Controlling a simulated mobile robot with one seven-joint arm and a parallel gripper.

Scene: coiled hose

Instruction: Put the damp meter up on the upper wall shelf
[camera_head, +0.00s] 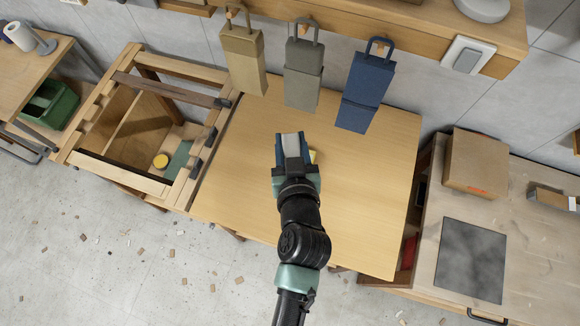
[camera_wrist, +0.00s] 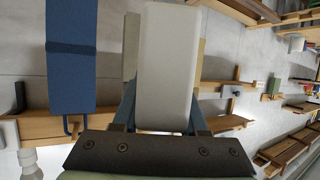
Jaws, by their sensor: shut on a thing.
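A pale grey, smooth block with rounded edges, which I take to be the damp meter (camera_head: 290,143), is held in my gripper (camera_head: 291,155). My gripper is shut on it, above the light wooden tabletop. In the wrist view, the damp meter (camera_wrist: 168,65) fills the middle between the blue fingers of my gripper (camera_wrist: 162,112).
A round grey object (camera_head: 483,7) stands on the shelf. A small yellow thing (camera_head: 313,156) shows partly behind my gripper. The tabletop (camera_head: 370,190) is otherwise mostly clear.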

